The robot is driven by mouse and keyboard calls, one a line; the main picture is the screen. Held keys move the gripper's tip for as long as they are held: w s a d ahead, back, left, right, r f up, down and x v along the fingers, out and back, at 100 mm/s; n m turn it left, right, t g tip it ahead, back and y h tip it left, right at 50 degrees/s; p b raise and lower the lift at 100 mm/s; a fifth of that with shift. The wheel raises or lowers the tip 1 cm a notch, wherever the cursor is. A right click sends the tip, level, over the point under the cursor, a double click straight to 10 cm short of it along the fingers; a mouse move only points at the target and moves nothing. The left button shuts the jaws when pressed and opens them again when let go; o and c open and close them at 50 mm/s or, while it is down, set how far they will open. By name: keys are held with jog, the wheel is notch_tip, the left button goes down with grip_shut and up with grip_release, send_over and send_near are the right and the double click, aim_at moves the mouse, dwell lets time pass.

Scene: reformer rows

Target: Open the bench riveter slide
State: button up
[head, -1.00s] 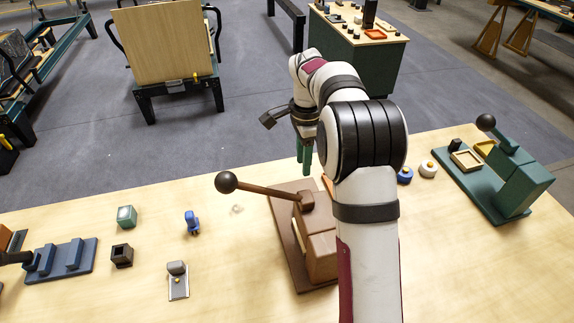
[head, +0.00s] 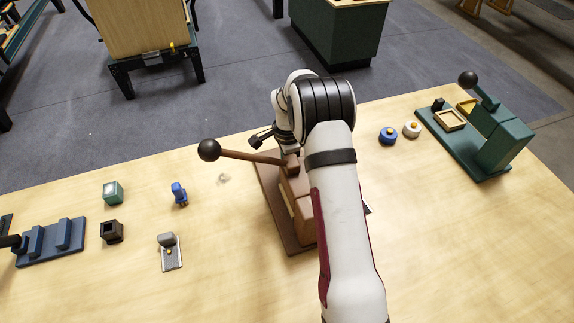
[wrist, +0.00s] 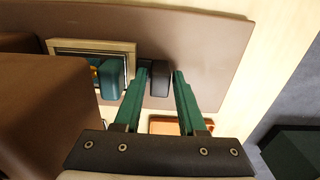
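The brown machine that I take for the bench riveter stands in the middle of the table in the head view, with a brown base plate (head: 272,215) and a ball-ended lever (head: 240,155) pointing left. My arm covers its right side. In the wrist view a pale-rimmed frame (wrist: 90,46) with a green block (wrist: 110,77) at its end lies on the brown plate, and a dark knob (wrist: 157,82) stands beside it. My gripper (wrist: 162,74) is open, its two green fingers on either side of the knob. I cannot tell whether they touch it. The head view hides the fingers.
A green lever machine (head: 500,140) stands at the right, with a blue puck (head: 388,136) and a white puck (head: 411,129) near it. A blue fixture (head: 50,243) and several small parts lie at the left. An orange-brown piece (wrist: 172,126) shows behind the fingers.

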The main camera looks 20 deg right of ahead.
jog(key=shift+c, duration=0.2)
grip_shut()
jog(key=shift+w, duration=0.15)
dwell(1.0)
